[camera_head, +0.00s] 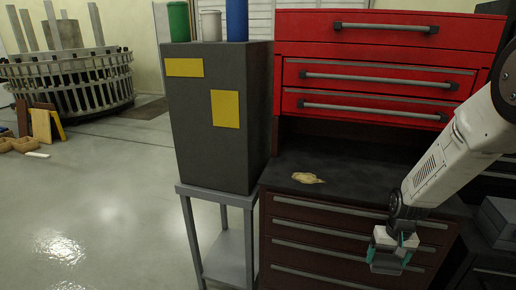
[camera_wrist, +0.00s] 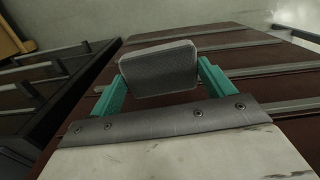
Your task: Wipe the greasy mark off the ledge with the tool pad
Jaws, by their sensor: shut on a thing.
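A pale tan greasy mark (camera_head: 307,178) lies on the dark ledge (camera_head: 345,184), between the red drawers above and the brown drawers below. My gripper (camera_head: 388,262) is at the lower right of the head view, in front of the brown drawers and lower than the ledge, apart from the mark. In the wrist view its teal fingers are shut on the grey tool pad (camera_wrist: 159,69), a rounded block held between them. In the head view the pad is hard to make out. The mark is not in the wrist view.
A dark cabinet (camera_head: 215,120) on a grey stand (camera_head: 228,258) stands left of the ledge, with green, white and blue containers on top. Red drawers (camera_head: 380,80) with handles rise behind the ledge. Grey boxes (camera_head: 497,222) are at the far right.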

